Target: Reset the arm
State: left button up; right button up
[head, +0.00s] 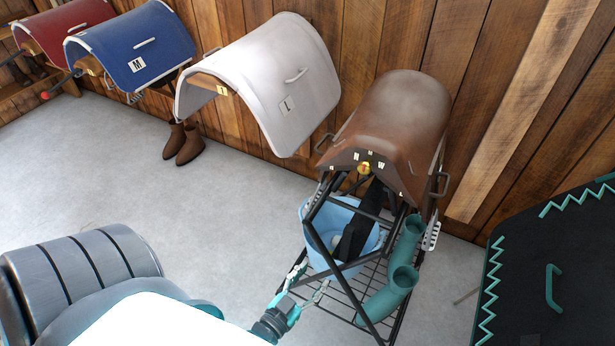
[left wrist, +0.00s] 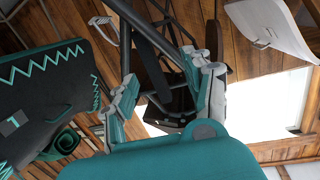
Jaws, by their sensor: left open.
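My left gripper (head: 312,278) reaches in from the bottom of the head view, teal and grey. Its two fingers are spread apart with nothing between them. It is beside the front left of a black metal saddle rack (head: 345,272), close to a light blue bucket (head: 318,215) inside the rack. I cannot tell whether it touches the rack. In the left wrist view the fingers of my left gripper (left wrist: 165,80) are also apart, with dark rack bars beyond them. My right gripper is not in view.
A brown saddle cover (head: 400,110) tops the rack. Teal tubes (head: 388,298) lie on its lower shelf. A black, teal-trimmed piece (head: 560,270) stands at right. White (head: 270,80) and blue (head: 130,45) covers hang on the wall. Brown boots (head: 185,145) stand on open grey floor.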

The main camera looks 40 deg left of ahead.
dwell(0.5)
pick_arm(q)
jog(key=s+d+f+g+h, duration=0.1)
jog(key=s+f+g, duration=0.25)
jog(key=f, duration=0.45)
jog(key=s+d+f+m+g, duration=0.1)
jog(key=s+f+g, duration=0.1)
jog(key=s+f, duration=0.35)
jog(key=s+d+f+g+h, duration=0.1)
jog(key=s+f+g, duration=0.15)
jog(key=f, duration=0.65)
jog(key=s+a+f+g, duration=0.1)
jog(key=s+f+g, duration=0.3)
jog(key=s, duration=0.4)
jog(key=s+a+f+g+y, duration=0.1)
jog(key=s+f+g, duration=0.3)
jog(key=s, duration=0.5)
notch_tip(320, 180, down, 2)
jog(key=shift+s+f+m, duration=0.2)
jog(key=shift+s+m, duration=0.05)
jog(key=shift+m, duration=0.15)
